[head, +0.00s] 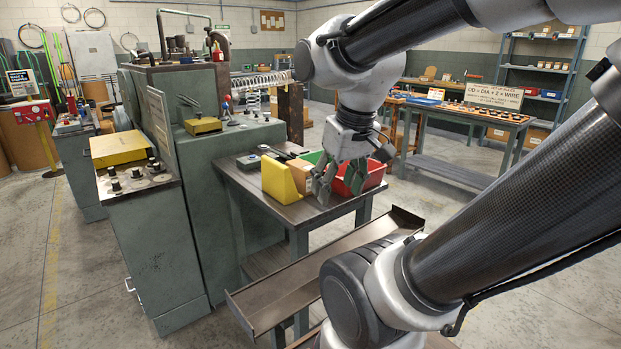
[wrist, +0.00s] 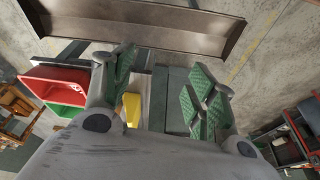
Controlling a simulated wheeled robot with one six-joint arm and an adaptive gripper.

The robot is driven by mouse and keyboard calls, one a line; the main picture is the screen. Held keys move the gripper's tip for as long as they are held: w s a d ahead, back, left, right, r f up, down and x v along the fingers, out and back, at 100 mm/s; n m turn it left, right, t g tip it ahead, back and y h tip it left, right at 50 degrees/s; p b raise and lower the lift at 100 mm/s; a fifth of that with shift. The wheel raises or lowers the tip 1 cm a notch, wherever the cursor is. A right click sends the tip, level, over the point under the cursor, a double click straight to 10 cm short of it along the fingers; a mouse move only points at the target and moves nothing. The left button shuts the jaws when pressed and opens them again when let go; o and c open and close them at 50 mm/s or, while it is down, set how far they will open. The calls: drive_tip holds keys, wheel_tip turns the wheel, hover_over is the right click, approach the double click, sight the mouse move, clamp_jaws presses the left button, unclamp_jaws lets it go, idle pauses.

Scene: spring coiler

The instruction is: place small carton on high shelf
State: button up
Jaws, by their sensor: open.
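A small tan carton (head: 299,172) stands on the small dark work table (head: 318,210), beside a yellow bin (head: 278,181). My gripper (head: 336,188) hangs over the right part of this table, with its green-padded fingers pointing down. It is just right of the carton in the head view and partly in front of a red bin (head: 372,178). In the wrist view my gripper (wrist: 160,88) has its fingers wide apart with nothing held between them. I cannot make out the carton there. A blue shelving unit (head: 540,68) stands at the back right, with boxes on several levels.
A green spring-coiling machine (head: 235,165) stands left of the table. A long metal trough (head: 315,270) slopes in front of it and shows in the wrist view (wrist: 140,25). A long bench (head: 465,113) with a sign stands behind. Open floor lies at right.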

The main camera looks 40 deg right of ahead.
wheel_tip(320, 180, down, 8)
drive_tip(key=d+m+g+y, duration=0.2)
drive_tip(key=m+g+y, duration=0.1)
drive_tip(key=m, duration=0.3)
drive_tip(key=w+a+f+m+t+y, duration=0.2)
drive_tip(key=w+f+m+t+y, duration=0.25)
drive_tip(key=w+m, duration=0.4)
drive_tip(key=w+d+r+m+t+h, duration=0.3)
drive_tip(key=w+d+r+m+t, duration=0.1)
drive_tip(key=w+d+m+t, duration=0.45)
drive_tip(key=w+d+r+m+t+h, duration=0.45)
drive_tip(key=w+d+m, duration=0.4)
drive_tip(key=m, duration=0.25)
drive_tip(key=y, duration=0.1)
approach(304, 165)
drive_tip(key=shift+w, duration=1)
drive_tip(key=shift+w+a+f, duration=0.1)
drive_tip(key=shift+w+f, duration=0.1)
drive_tip(key=shift+f, duration=0.05)
drive_tip(key=w, duration=0.7)
drive_tip(key=shift+w+a, duration=0.1)
drive_tip(key=shift+c, duration=0.2)
